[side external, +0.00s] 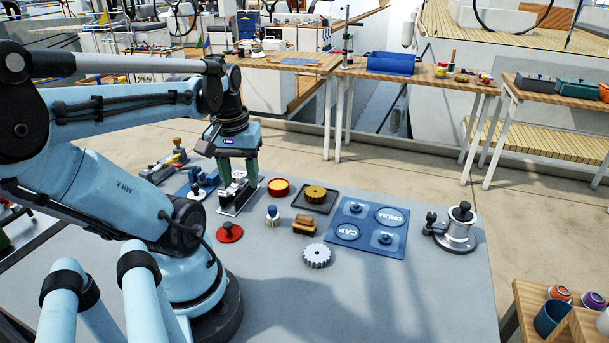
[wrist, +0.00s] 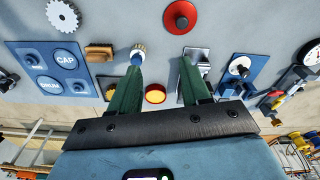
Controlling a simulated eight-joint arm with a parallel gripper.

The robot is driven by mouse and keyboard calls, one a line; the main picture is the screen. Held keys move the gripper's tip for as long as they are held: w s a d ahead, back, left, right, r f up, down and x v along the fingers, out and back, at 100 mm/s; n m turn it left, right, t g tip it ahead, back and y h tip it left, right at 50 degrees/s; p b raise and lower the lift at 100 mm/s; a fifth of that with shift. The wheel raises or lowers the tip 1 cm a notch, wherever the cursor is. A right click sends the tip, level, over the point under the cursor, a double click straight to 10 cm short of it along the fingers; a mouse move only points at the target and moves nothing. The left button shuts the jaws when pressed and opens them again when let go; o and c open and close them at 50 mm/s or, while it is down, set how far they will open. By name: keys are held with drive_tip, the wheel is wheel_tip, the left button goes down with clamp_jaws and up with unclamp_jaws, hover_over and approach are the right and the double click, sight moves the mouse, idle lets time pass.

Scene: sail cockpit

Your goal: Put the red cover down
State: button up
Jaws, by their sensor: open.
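A flat red disc with a dark knob, which looks like the red cover (side external: 231,237), lies on the grey table in front of my gripper in the side view. It also shows at the top of the wrist view (wrist: 172,14), beyond the fingertips and apart from them. The right finger partly hides the fixture.
A red-rimmed yellow round part (side external: 278,187), a blue-topped peg (side external: 272,216), a wooden block (side external: 304,225) and a silver gear (side external: 317,256) stand nearby. A blue labelled board (side external: 372,214) and a winch-like metal part (side external: 459,236) lie right. The table's front is clear.

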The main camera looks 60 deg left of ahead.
drive_tip(key=w+d+r+m+t, duration=0.1)
drive_tip(key=w+d+m+t, duration=0.5)
drive_tip(key=w+d+m, duration=0.5)
drive_tip(key=w+d, duration=0.4)
drive_tip(key=d, duration=0.1)
drive_tip(key=shift+d+r+m+t+h, duration=0.15)
drive_tip(key=shift+d+m+t+h, duration=0.15)
drive_tip(key=shift+d+m+h, duration=0.1)
